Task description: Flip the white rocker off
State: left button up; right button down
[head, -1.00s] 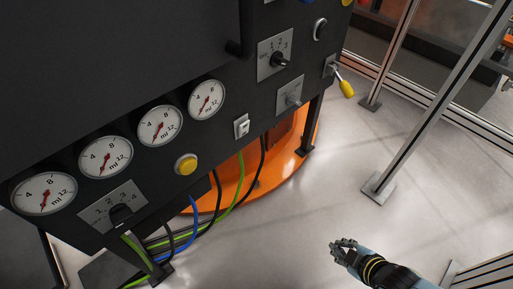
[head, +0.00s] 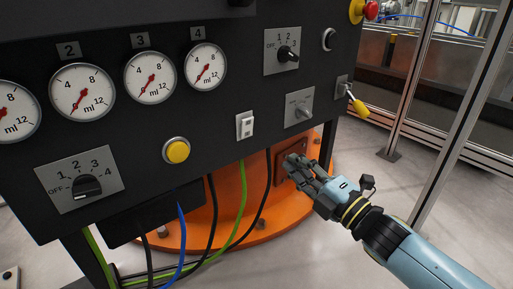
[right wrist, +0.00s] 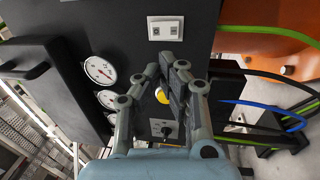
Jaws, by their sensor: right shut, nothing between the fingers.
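The white rocker switch (head: 245,125) sits on the black panel in the head view, right of and above the yellow button. Which way the rocker is tipped is too small to tell. My left gripper is not in view.
The panel also carries a yellow button (head: 176,151), a lower-left selector (head: 87,187), an upper selector (head: 288,53), a toggle plate (head: 300,109) and a yellow-tipped lever (head: 358,106). Cables (head: 243,195) hang below the panel before an orange base (head: 205,221). A metal post (head: 455,130) stands at right.

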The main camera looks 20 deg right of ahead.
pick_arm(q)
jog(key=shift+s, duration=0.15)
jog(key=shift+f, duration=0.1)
pick_arm(e)
jog(key=shift+w, duration=0.1)
jog(key=b, duration=0.3)
send_near(249, 124)
jog(key=x, duration=0.7)
jog(key=shift+f, duration=0.15)
jog(key=shift+w, duration=0.2)
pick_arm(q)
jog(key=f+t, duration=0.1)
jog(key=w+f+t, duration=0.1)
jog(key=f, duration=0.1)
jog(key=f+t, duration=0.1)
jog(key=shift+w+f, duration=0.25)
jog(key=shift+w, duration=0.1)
